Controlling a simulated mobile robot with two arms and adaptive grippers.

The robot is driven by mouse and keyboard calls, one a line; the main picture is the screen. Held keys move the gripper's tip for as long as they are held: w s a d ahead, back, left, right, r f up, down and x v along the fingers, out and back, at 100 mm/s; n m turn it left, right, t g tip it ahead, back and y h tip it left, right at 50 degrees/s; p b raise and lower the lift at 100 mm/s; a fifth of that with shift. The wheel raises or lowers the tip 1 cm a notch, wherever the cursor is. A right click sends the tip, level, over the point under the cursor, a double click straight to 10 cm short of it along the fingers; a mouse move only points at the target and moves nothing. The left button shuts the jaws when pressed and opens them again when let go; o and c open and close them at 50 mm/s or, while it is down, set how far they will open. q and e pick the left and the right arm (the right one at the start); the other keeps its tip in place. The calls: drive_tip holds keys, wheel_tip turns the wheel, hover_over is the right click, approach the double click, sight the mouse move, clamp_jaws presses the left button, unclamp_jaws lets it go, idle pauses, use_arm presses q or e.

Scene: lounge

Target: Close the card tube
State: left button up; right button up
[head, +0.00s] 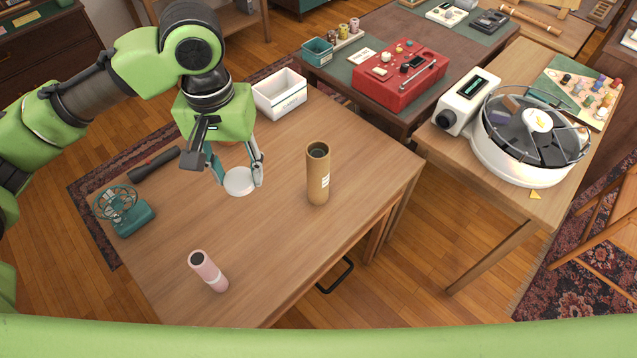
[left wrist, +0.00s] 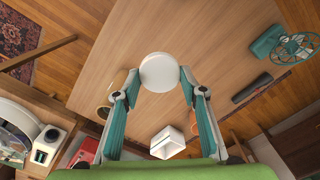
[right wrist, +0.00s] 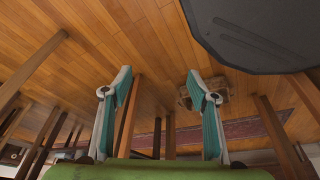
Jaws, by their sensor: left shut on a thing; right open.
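The brown card tube (head: 318,180) stands upright on the wooden table in the head view, its dark open top facing up and a small white label on its side. My left gripper (head: 240,180) is to the left of the tube, shut on a round white lid (head: 239,182). The lid also shows between the fingertips in the left wrist view (left wrist: 160,72); it is apart from the tube. In that view a finger partly hides the tube (left wrist: 118,80). My right gripper (right wrist: 165,82) is open and empty in the right wrist view, with wooden floor and furniture legs beyond it.
A pink bottle (head: 208,271) stands near the table's front. A teal fan (head: 124,211) and a dark flashlight-like object (head: 154,163) are at the left. A white box (head: 280,93) is at the back. The table between tube and bottle is clear.

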drive_tip(key=w+a+r+t+y+b, duration=0.1)
drive_tip(key=w+a+r+t, duration=0.15)
drive_tip(key=w+r, duration=0.75)
drive_tip(key=w+a+r+t+b, duration=0.25)
drive_tip(key=w+r, duration=0.45)
drive_tip(key=r, duration=0.5)
wheel_tip(320, 180, up, 10)
drive_tip(key=w+a+t+y, duration=0.1)
drive_tip(key=w+a, duration=0.1)
use_arm(q)
drive_tip(key=w+d+r+m, duration=0.1)
drive_tip(key=w+d+r, duration=0.2)
drive_tip(key=w+d, duration=0.9)
drive_tip(key=shift+d, duration=1)
use_arm(e)
drive_tip(key=n+t+y, duration=0.3)
drive_tip(key=t+y, duration=0.2)
drive_tip(key=t, duration=0.2)
approach(323, 179)
drive_tip(key=shift+w+r, duration=0.15)
drive_tip(key=shift+w, duration=0.1)
use_arm(q)
drive_tip(key=shift+r, duration=0.1)
use_arm(e)
drive_tip(key=x, duration=1.2)
drive_tip(key=shift+a, duration=0.15)
